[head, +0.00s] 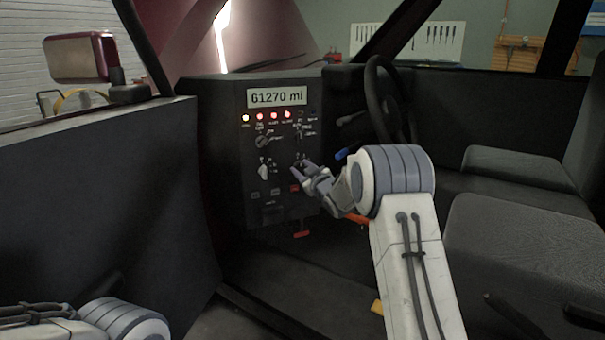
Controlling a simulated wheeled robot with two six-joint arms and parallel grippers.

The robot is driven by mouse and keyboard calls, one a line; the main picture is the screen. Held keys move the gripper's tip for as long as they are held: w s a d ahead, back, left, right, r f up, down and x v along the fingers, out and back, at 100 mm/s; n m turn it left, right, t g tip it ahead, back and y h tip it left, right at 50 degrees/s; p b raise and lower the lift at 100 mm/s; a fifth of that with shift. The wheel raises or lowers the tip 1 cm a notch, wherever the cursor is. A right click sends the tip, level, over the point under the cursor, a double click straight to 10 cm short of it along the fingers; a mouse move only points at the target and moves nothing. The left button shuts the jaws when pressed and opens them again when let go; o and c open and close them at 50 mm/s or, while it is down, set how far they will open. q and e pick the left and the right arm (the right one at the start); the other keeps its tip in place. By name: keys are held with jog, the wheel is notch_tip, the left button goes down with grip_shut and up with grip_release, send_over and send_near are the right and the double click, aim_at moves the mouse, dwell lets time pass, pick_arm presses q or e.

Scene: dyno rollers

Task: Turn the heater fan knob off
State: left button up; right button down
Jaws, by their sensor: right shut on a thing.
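The black control panel (250,205) stands upright at the middle, with several small knobs and switches. My right gripper (299,169) reaches the panel from the right and is shut on a knob at the panel's lower right. The fingers largely hide that knob, so its setting cannot be read. Another knob (263,171) with a pale pointer is to the left of the gripper, and a dark knob (263,141) is above that one. The labels are too small to tell which is the heater fan knob. My left gripper is out of view; only part of my left arm shows at the bottom left.
A display (277,97) reads 61270 mi above a row of lit lamps (273,115). The steering wheel (388,100) is right of the panel. Seats (520,240) fill the right side. A dark door (100,190) is at the left. A red part (301,234) sticks out below the panel.

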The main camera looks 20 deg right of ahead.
jog(key=shift+n+b, duration=0.4)
jog(key=shift+n, duration=0.4)
jog(key=shift+c, duration=2.3)
grip_release()
jog(key=s+p, duration=0.1)
jog(key=s, duration=0.9)
jog(key=shift+s+d+r, duration=0.15)
jog(key=shift+s+d, duration=0.05)
jog(key=shift+d, duration=0.2)
jog(key=shift+a, duration=0.1)
